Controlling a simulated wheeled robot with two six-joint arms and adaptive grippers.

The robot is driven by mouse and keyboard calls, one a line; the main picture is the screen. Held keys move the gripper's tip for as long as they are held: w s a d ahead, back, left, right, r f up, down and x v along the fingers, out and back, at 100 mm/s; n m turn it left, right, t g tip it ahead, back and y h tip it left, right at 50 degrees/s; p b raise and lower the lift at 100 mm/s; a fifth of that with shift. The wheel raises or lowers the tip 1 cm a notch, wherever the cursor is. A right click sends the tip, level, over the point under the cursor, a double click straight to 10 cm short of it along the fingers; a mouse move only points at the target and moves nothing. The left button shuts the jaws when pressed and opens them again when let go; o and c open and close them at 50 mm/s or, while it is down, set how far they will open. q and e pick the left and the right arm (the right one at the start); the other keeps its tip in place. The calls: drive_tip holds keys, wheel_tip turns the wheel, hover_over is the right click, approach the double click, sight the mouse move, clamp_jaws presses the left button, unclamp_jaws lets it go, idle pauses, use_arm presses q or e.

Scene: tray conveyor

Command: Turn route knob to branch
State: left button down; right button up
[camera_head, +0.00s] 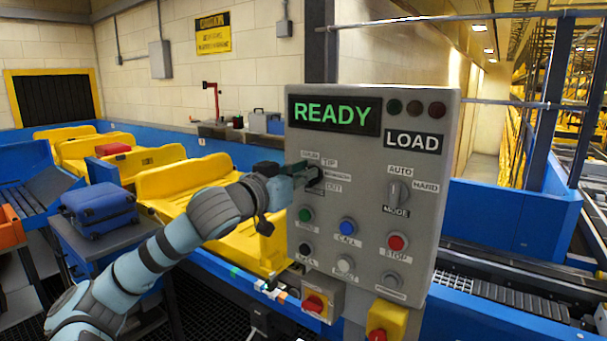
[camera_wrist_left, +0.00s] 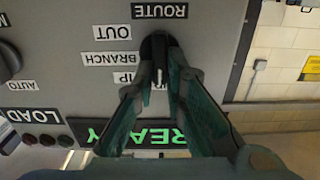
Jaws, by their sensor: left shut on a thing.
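The grey control panel (camera_head: 365,270) stands upright in the middle of the head view, its display reading READY. The dark route knob (camera_wrist_left: 155,44) is on the panel's upper left, beside the labels OUT, BRANCH (camera_wrist_left: 112,60) and TIP; the wrist view shows them upside down. My left gripper (camera_head: 312,176) reaches the panel from the left. In the wrist view its two fingers (camera_wrist_left: 160,62) are closed on either side of the knob. My right gripper is in neither view.
The mode knob (camera_head: 398,193) is right of the route knob. Several push buttons, such as the blue call button (camera_head: 348,227), lie below. Yellow trays (camera_head: 190,180) and a blue suitcase (camera_head: 98,210) are to the left, near my arm.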

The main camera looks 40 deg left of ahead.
sight(319, 127)
use_arm(q)
drive_tip(key=shift+m, duration=0.4)
drive_tip(key=shift+w+d+f+m+p, duration=0.15)
drive_tip(key=shift+m+p, duration=1)
drive_tip(key=shift+m, duration=1.3)
drive_tip(key=shift+s+d+f+m+p, duration=0.2)
drive_tip(key=shift+m+p, duration=0.95)
drive_tip(key=shift+m, duration=1.35)
drive_tip(key=shift+w+d+f+m+p, duration=0.2)
drive_tip(key=shift+m+p, duration=0.95)
drive_tip(key=shift+m, duration=1.3)
drive_tip(key=c, duration=1.6)
unclamp_jaws()
drive_tip(key=shift+c, duration=0.2)
wheel_tip(319, 127, up, 10)
drive_tip(key=shift+r, duration=0.1)
